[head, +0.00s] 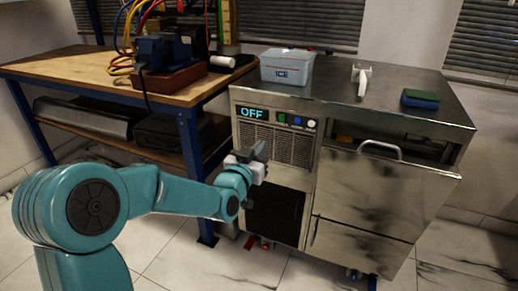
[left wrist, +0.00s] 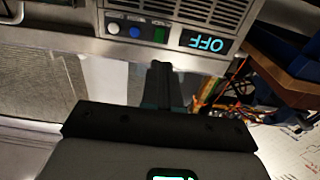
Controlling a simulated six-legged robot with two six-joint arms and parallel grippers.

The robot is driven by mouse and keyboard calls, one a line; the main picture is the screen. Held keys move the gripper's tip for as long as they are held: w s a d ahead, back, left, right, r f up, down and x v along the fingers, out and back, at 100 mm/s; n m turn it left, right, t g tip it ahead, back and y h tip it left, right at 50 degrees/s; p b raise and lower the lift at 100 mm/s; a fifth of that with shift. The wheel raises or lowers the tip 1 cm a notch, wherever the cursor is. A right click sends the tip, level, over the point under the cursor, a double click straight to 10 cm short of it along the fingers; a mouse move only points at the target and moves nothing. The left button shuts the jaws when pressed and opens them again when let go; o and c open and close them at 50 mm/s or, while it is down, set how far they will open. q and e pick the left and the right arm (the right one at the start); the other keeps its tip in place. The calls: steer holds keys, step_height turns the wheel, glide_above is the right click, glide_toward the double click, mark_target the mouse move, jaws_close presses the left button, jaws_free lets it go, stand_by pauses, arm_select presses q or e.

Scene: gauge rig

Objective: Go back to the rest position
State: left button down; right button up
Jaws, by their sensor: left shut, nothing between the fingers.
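My left gripper (head: 259,152) is in front of the steel ice machine (head: 272,187), near its vent grille and a little below the display. Its fingers are shut with nothing between them; the closed fingers also show in the left wrist view (left wrist: 162,85). The teal left arm comes in from the left and reaches across the front of the workbench. The machine's display (head: 252,113) reads OFF, and it appears upside down in the left wrist view (left wrist: 206,42). Green, blue and white buttons (head: 297,121) sit beside the display. My right gripper is not in view.
An ICE tub (head: 287,68), a white scoop (head: 362,78) and a sponge (head: 420,99) lie on the machine's top. Its right front door (head: 385,185) is tilted outward, with a dark opening above. A wooden workbench (head: 75,65) with cables stands left. Tiled floor shows in front.

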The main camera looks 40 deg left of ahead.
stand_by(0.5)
arm_select(q)
steer(key=s+d+f+g+h, duration=0.1)
steer(key=d+f+g+h, duration=0.1)
steer(key=d+f, duration=0.5)
steer(key=s+d+f+m+g+h, duration=0.1)
steer(key=d+f+g, duration=0.1)
steer(key=f, duration=0.8)
steer(key=s+d+f+g+h, duration=0.1)
steer(key=d+f+g+h, duration=0.1)
steer(key=d+f, duration=0.5)
steer(key=s+d+f+g+h, duration=0.1)
steer(key=s+d+f+g, duration=0.4)
steer(key=s+f, duration=0.5)
steer(key=s+d+f+g+h, duration=0.2)
steer(key=s+d+f+g, duration=0.25)
steer(key=s+f, duration=0.55)
steer(key=s+r+g+p, duration=0.1)
steer(key=s+r+p, duration=0.1)
steer(key=r+p, duration=1.4)
steer(key=s+r+g+p, duration=0.1)
steer(key=s+r+p, duration=0.2)
steer(key=r+p, duration=1.3)
steer(key=shift+d+r, duration=0.45)
steer(key=shift+r, duration=0.4)
